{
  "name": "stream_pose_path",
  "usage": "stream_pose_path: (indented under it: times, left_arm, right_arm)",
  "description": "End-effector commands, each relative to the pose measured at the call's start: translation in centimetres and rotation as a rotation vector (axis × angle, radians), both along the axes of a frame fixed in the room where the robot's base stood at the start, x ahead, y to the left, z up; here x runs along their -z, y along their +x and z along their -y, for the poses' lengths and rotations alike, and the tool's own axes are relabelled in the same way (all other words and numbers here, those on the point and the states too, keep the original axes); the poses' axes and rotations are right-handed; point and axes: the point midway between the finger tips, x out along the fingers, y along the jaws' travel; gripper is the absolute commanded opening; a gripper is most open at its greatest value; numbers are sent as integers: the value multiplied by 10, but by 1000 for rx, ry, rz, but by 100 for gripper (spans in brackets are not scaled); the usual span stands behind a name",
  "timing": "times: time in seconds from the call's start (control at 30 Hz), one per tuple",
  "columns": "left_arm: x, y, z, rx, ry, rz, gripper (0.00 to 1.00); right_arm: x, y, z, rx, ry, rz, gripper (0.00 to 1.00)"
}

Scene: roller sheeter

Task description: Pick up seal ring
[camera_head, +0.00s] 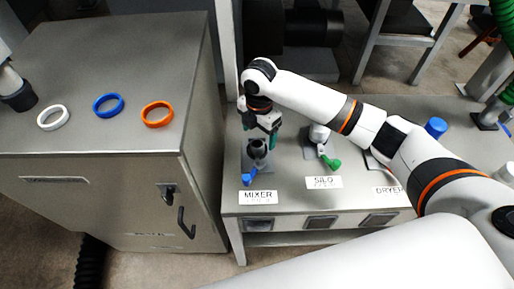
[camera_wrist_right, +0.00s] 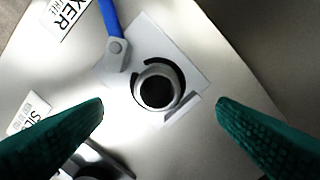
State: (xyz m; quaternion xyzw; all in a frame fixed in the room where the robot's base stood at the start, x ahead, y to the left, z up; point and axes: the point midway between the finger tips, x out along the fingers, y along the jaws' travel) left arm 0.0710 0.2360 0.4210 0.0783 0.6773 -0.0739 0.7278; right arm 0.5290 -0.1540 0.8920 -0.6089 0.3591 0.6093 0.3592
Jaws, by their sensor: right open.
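Three seal rings lie flat and apart on the grey cabinet top: a white ring (camera_head: 53,126), a blue ring (camera_head: 108,115) and an orange ring (camera_head: 157,125). My right gripper (camera_head: 260,135) is over the bench at the right, above the MIXER port (camera_head: 257,160), well away from the rings. In the right wrist view its green fingers (camera_wrist_right: 160,105) are wide apart with nothing held between them. The round port (camera_wrist_right: 157,90) with its dark hole lies below, between the fingers. My left gripper is not in view.
The cabinet top (camera_head: 110,60) is mostly bare behind the rings. A dark-ended pipe (camera_head: 19,97) stands at its left edge. A gap separates cabinet and bench.

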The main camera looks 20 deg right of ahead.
Motion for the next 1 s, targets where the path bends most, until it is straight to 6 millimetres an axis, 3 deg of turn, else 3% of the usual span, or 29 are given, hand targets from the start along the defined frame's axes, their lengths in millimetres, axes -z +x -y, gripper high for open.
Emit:
stream_pose_path:
  times: [0.3,0.6,0.67,0.9,1.0]
  left_arm:
    - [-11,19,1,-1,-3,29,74]
    - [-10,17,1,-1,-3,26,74]
    - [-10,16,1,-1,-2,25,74]
    - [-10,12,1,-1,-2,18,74]
    - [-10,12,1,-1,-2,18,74]
  right_arm:
    - [43,-5,-2,1,-1,-3,81]
    - [50,-4,-2,0,-1,0,81]
    - [50,-4,-2,0,-1,0,74]
    - [49,-4,-2,0,-1,0,35]
    - [49,-4,-2,0,-1,0,33]
